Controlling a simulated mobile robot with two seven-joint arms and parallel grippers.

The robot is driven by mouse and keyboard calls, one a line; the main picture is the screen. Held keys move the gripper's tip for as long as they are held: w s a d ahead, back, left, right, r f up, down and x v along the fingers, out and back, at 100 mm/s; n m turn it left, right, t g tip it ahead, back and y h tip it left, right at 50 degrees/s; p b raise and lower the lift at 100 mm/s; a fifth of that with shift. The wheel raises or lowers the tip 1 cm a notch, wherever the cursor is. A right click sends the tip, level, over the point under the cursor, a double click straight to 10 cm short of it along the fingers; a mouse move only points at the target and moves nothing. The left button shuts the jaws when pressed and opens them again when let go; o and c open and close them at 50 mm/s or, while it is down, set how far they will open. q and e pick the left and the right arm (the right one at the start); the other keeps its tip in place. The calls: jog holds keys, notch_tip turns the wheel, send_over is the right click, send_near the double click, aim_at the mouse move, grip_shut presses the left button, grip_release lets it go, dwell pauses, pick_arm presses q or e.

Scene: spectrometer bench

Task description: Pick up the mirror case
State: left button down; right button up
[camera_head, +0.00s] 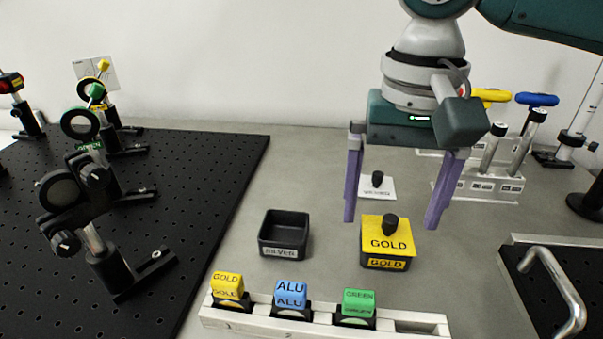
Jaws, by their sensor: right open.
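The mirror case could be one of two black boxes on the grey bench; I cannot tell which is meant. One is the case labelled GOLD (386,262), with a yellow lid and a black knob on top. The other is the open, lidless case labelled SILVER (284,236) to its left; it looks empty. My right gripper (392,220) is open above the GOLD case, pointing down, with its purple fingers to either side of the lid's knob. It looks empty. My left gripper is not in view.
A white rack (262,321) in front holds yellow, blue and green labelled blocks, with an open slot at right. A white plate with a black knob (377,181) lies behind. Optics stand on the black breadboard (210,165). A handled tray (520,250) is at right.

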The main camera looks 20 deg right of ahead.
notch_tip(320, 180, down, 3)
jog(key=shift+r, duration=0.2)
jog(key=c, duration=1.3)
jog(key=shift+r, duration=0.1)
